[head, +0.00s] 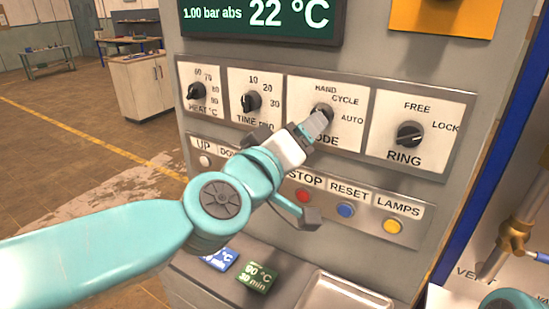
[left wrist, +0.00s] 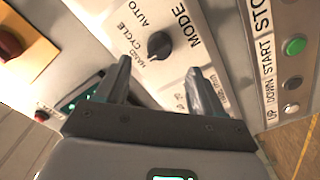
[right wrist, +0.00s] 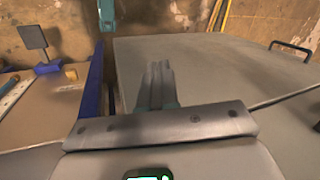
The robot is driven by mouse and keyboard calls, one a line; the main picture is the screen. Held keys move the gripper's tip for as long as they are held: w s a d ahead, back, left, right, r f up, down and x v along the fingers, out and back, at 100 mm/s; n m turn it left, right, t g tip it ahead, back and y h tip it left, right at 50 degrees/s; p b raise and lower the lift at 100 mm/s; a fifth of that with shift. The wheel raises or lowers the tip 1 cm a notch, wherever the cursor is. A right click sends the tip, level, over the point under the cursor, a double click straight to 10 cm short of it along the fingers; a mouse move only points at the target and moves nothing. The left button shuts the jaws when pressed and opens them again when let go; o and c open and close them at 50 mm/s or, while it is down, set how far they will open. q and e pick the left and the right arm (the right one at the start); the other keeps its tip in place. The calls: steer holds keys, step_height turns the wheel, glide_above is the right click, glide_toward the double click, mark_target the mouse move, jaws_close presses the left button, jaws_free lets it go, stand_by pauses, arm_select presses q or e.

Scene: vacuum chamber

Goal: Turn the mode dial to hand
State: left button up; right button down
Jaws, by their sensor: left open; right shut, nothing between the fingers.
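The mode dial (head: 323,110) is a black knob on a white plate marked HAND, CYCLE and AUTO. In the head view my left gripper (head: 314,126) is in front of it and hides part of it and of the word MODE. The left wrist view shows the whole dial (left wrist: 159,45); I cannot tell surely which mark it points at. My left gripper (left wrist: 159,68) is open, its fingers on either side of the dial's line, with the dial apparently just beyond the tips. My right gripper (right wrist: 158,78) is shut and empty, away from the dial.
Heat (head: 196,91), time (head: 250,101) and ring (head: 409,134) dials share the panel. Below is a button row with red stop (head: 302,195), blue reset (head: 346,209) and yellow lamps (head: 392,226) buttons. A grey surface (right wrist: 230,65) lies beyond my right gripper.

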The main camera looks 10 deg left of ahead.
arm_select(q)
steer(key=v, duration=0.9)
steer(key=shift+p, duration=0.45)
steer(key=shift+s, duration=0.1)
